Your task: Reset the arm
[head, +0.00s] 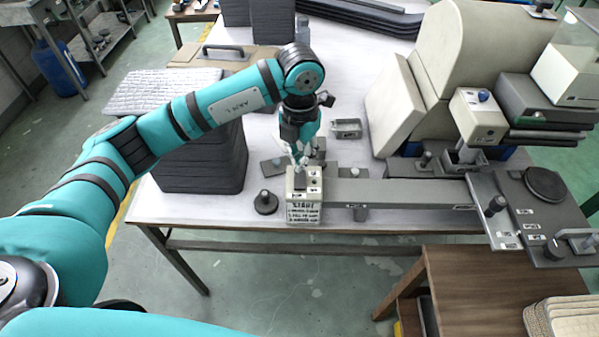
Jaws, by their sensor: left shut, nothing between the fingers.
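My left arm comes in from the left, reaches over the table and bends down at the wrist. My left gripper (300,166) is shut and empty. It points down just above the top of a cream block (305,212) with printed lettering on its front. I cannot tell whether the fingertips touch the block. A grey bar (405,192) runs right from the block to a grey plate (530,215) with a round dark disc on it. My right gripper is not in view.
A stack of dark panels (200,165) stands left of the block. A large beige machine (480,55) fills the table's back right. A small metal tray (346,128) and a black knob (265,203) lie near the gripper. A wooden stand (480,285) is at the front right.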

